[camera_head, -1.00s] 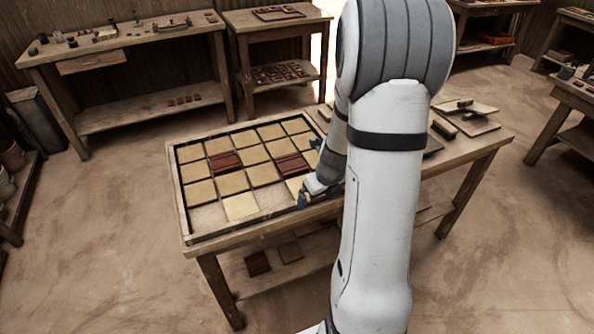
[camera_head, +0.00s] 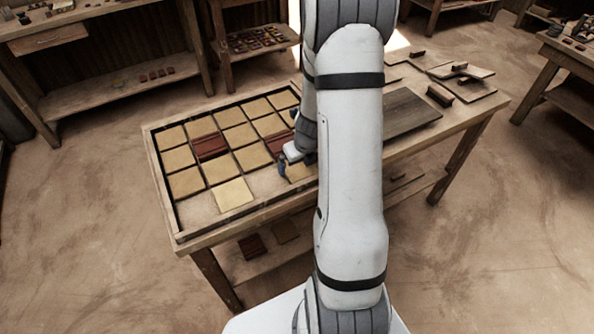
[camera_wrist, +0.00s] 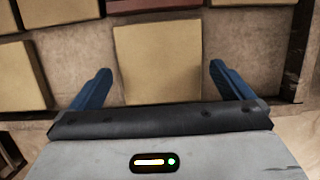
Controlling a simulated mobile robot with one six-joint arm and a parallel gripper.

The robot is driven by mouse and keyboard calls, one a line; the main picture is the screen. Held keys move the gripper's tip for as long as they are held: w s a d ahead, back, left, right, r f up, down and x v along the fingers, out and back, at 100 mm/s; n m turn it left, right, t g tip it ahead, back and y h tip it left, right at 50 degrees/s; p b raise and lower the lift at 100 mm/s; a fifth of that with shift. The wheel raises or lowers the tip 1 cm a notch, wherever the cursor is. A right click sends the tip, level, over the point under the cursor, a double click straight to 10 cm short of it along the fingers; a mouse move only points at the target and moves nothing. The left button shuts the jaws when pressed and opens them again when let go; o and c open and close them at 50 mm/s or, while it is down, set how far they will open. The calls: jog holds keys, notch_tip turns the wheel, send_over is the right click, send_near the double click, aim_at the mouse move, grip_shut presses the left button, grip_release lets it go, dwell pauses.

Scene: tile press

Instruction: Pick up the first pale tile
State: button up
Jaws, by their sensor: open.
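A tan tile (camera_wrist: 158,62) lies in the tray in the wrist view, between my gripper's two blue fingers. The same tile (camera_head: 299,172) is partly hidden by my gripper in the head view, in the front row of the tray. My gripper (camera_wrist: 160,70) is open and empty, pointing down at this tile; I cannot tell its height above it. My gripper also shows in the head view (camera_head: 284,165). A paler tile (camera_head: 232,193) lies farther left in the front row, past a bare gap. The wooden tray (camera_head: 163,190) holds several tan tiles in rows.
Dark red tiles (camera_head: 210,146) sit among the tan ones, one (camera_wrist: 150,4) just behind the tile under my gripper. A dark board (camera_head: 408,112) lies on the table's right half. Bare tray floor flanks the tile. My arm hides the table's middle.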

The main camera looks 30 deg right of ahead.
jog(key=shift+x, duration=0.8)
jog(key=shift+c, duration=0.3)
jog(key=c, duration=0.9)
